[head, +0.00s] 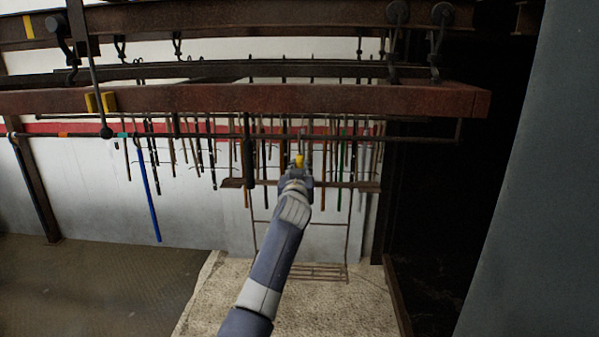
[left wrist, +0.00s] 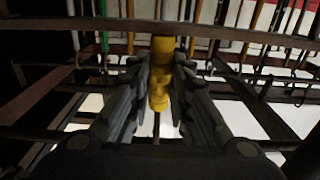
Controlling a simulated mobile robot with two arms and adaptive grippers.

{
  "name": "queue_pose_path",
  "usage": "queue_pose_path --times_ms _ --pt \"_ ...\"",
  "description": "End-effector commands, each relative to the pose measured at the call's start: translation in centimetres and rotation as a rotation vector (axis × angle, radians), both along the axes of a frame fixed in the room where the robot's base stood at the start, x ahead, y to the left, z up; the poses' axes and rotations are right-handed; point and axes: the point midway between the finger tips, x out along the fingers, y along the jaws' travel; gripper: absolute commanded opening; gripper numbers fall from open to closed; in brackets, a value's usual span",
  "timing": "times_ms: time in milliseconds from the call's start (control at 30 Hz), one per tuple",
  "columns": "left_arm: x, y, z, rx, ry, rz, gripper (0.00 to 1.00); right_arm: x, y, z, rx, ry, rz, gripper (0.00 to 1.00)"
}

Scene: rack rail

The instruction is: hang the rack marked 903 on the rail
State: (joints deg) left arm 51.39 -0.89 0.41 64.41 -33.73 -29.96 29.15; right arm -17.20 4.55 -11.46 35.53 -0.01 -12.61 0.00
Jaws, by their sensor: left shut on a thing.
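A brown wire rack (head: 349,232) hangs down in the middle of the head view, with a long crossbar near its top and a slatted shelf at the bottom. My left gripper (head: 299,174) is in front of its upper part, shut on a yellow grip (head: 299,160). In the left wrist view the yellow grip (left wrist: 160,75) stands between both fingers of my left gripper (left wrist: 160,88). The dark rail (head: 420,139) runs across just above the gripper. I cannot read a 903 marking or tell whether the rack touches the rail. My right gripper is not in view.
A thick rusty beam (head: 300,97) lies above the rail. A blue rod (head: 148,190) hangs at the left, and several thin rods hang along the back wall. A pale mat (head: 220,305) covers the floor below. A grey panel (head: 535,190) stands at the right.

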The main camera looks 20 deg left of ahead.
Motion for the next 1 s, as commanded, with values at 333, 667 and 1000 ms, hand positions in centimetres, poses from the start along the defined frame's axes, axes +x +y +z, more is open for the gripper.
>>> queue_pose_path --times_ms 333,667,1000 --pt "0.00 -0.02 0.00 0.001 -0.004 -0.001 0.42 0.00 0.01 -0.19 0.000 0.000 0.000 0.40" --pt "0.00 0.01 -0.36 -0.001 0.003 0.000 0.53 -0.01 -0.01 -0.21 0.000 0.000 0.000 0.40" --pt "-0.49 -0.17 -0.15 -0.001 0.002 0.000 0.53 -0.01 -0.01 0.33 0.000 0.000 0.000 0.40"
